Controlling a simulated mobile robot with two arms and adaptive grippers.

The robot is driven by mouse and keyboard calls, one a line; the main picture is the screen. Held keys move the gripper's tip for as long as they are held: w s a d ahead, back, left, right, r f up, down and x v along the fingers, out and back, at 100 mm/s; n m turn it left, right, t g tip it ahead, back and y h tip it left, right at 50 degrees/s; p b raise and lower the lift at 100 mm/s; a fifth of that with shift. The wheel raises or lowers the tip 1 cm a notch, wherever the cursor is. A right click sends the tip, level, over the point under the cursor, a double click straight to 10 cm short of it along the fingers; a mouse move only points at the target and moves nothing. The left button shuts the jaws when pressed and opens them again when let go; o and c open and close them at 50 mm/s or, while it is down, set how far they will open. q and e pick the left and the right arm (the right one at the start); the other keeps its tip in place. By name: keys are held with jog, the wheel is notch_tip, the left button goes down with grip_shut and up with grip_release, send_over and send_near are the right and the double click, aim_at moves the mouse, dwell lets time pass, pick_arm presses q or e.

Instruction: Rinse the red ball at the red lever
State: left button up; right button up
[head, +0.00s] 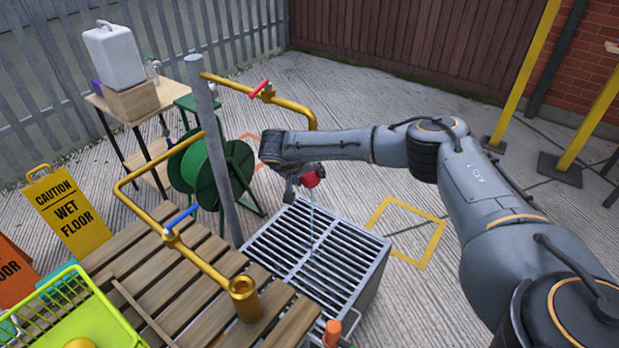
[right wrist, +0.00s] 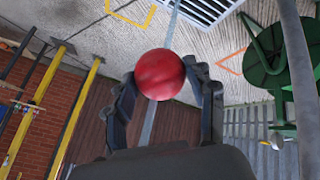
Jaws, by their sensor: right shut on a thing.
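The red ball (head: 310,179) is held by my right gripper (head: 297,184) in the air above the grated basin. In the right wrist view the ball (right wrist: 160,74) sits between the two dark fingers of the gripper (right wrist: 167,85), which are shut on it. The red lever (head: 259,89) is on the upper yellow pipe (head: 293,107), whose downturned end is above my right wrist. A thin pale stream, looking like water, runs down below the ball to the grate (head: 345,230). My wrist hides the space between pipe end and ball. My left gripper is not in view.
A blue lever (head: 181,218) is on the lower yellow pipe (head: 205,265) over the wooden slats (head: 165,285). A grey post (head: 214,150) and green hose reel (head: 203,165) stand left of my gripper. A lime crate (head: 105,322) is at lower left.

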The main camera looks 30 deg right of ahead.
jog(key=shift+a, duration=0.1)
jog(key=shift+s+r+p, duration=0.15)
jog(key=shift+s+p, duration=0.2)
jog(key=shift+p, duration=0.15)
jog(key=shift+s+a+p, duration=0.25)
jog(key=shift+s+p, duration=0.55)
jog(key=shift+s, duration=0.25)
jog(key=s+p, duration=0.2)
jog(key=s, duration=0.1)
jog(key=s+p, duration=0.1)
jog(key=s, duration=0.1)
jog(key=shift+a, duration=0.4)
